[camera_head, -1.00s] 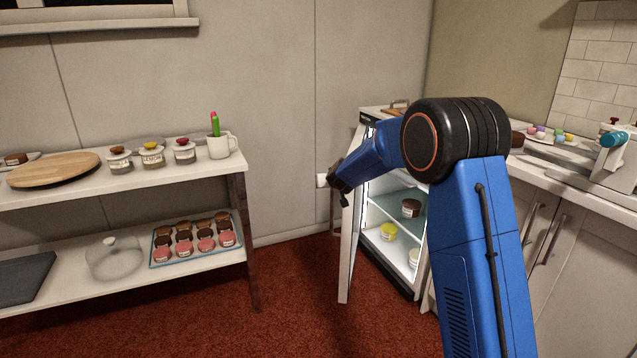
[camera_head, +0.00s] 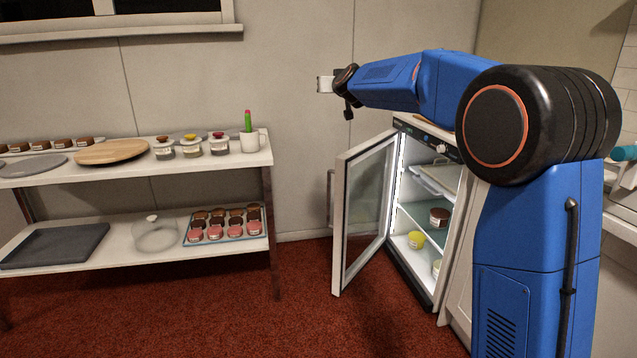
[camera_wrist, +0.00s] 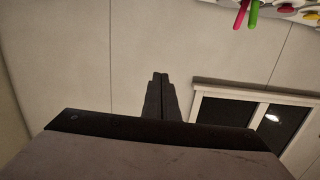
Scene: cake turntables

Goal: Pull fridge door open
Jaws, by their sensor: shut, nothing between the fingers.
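The fridge (camera_head: 447,155) stands at the right in the head view, lit inside. Its glass door (camera_head: 366,207) stands open, swung out to the left, with a grey handle (camera_head: 330,197) on its outer face. My gripper (camera_head: 324,84) is up above the door and to its left, apart from it, pointing left. It is shut and empty. In the wrist view the closed fingers (camera_wrist: 160,80) show against the wall. My arm hides part of the wall and counter behind the fridge.
A two-tier shelf table (camera_head: 200,168) with jars, a mug and a tray of cakes (camera_head: 225,226) stands left of the door. Red floor (camera_head: 300,320) lies clear between them. Cabinets and a counter are at the right. A window shows top left.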

